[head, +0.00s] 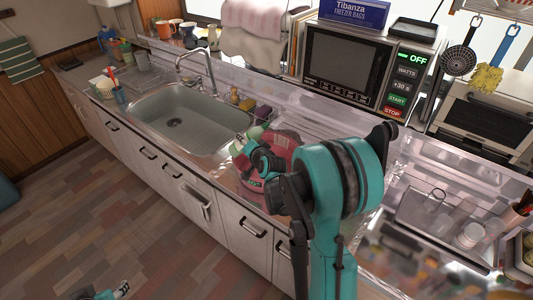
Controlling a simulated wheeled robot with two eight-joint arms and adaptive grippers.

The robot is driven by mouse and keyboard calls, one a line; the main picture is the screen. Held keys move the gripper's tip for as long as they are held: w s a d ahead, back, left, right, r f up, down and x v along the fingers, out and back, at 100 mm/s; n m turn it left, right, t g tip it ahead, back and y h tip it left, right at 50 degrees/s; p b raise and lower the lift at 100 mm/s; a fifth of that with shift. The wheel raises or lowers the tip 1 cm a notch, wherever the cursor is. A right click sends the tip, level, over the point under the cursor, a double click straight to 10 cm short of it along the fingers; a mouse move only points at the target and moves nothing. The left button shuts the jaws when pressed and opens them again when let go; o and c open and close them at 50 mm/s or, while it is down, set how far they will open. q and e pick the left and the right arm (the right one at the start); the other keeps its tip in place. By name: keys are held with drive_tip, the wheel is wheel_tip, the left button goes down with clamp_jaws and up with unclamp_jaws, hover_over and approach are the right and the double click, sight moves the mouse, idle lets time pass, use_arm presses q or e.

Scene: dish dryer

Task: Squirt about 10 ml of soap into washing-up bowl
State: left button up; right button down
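My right arm reaches over the counter from the bottom right, and its thick teal links hide much of what is behind them. The end of this arm (262,162) is by a dark red object (283,146) with a pale striped label, at the right of the sink. I cannot tell whether this is the bowl or a container, or whether the gripper touches it. Small yellow items (234,97) stand behind the sink; I cannot identify a soap bottle for sure. My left gripper (122,288) is partly visible low over the floor, far from the counter.
The metal sink (160,137) looks empty, with a faucet (199,62) at its back. A microwave (365,68) stands at the back right. Cups and a brush holder (121,94) stand left of the sink. The floor is clear.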

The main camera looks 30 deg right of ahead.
drive_tip(key=shift+w+a+r+m, duration=0.1)
drive_tip(key=shift+a+r+m, duration=0.1)
drive_tip(key=shift+m, duration=0.1)
idle(0.7)
drive_tip(key=shift+w+a+m+t+y, duration=0.1)
drive_tip(key=shift+a+m+t+y, duration=0.25)
drive_tip(key=shift+m+y, duration=0.2)
idle(1.9)
drive_tip(key=shift+w+a+f+m+t+b, duration=0.1)
drive_tip(key=shift+a+f+m+t+b, duration=0.2)
drive_tip(key=shift+f+m+b, duration=0.45)
idle(1.7)
drive_tip(key=shift+w+a+m+y+b, duration=0.1)
drive_tip(key=shift+a+m+y+b, duration=0.3)
drive_tip(key=shift+b, duration=0.2)
idle(1.4)
